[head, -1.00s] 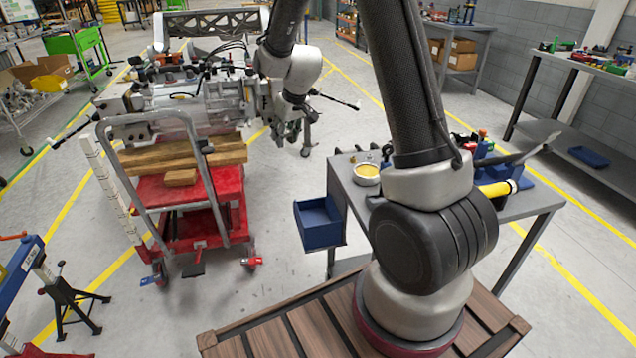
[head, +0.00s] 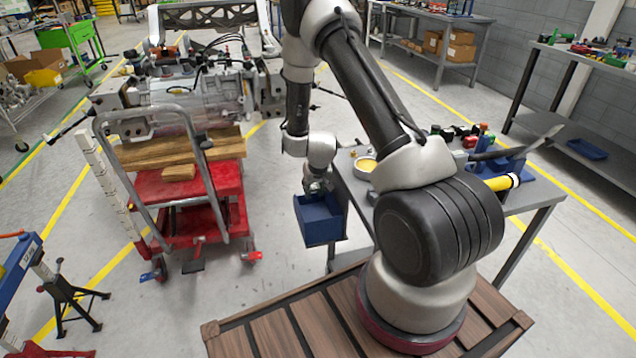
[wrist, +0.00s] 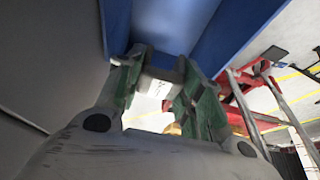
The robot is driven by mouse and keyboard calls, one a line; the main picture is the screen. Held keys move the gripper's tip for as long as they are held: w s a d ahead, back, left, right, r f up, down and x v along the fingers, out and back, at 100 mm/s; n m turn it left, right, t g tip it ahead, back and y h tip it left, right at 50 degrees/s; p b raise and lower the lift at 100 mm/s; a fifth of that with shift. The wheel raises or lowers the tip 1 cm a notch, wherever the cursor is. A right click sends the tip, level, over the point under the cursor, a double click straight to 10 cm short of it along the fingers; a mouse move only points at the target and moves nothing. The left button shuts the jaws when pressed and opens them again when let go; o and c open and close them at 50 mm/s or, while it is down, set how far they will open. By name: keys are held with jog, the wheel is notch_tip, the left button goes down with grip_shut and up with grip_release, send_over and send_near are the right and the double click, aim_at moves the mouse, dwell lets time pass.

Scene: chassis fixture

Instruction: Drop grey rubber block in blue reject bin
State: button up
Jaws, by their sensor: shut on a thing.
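The blue reject bin (head: 320,226) hangs at the left side of the grey workbench. My gripper (head: 318,186) is over the bin's open top, pointing down. In the wrist view, my gripper (wrist: 157,80) has its green fingers shut on the grey rubber block (wrist: 160,73), which shows as a small pale grey piece between the fingertips. The blue bin's walls (wrist: 232,32) rise around the far side of the fingers. The block is too small to make out in the head view, and its height above the bin floor cannot be told.
The grey workbench (head: 520,207) stands right of the bin, with a round yellow-topped dish (head: 366,164) near its edge. A red cart (head: 220,180) carries wooden blocks and a metal gearbox assembly on the left. Open floor lies between cart and bin.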

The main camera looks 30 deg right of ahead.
jog(key=shift+f, duration=0.55)
jog(key=o, duration=1.2)
jog(key=v, duration=0.7)
jog(key=shift+s+r, duration=0.1)
jog(key=shift+r, duration=0.1)
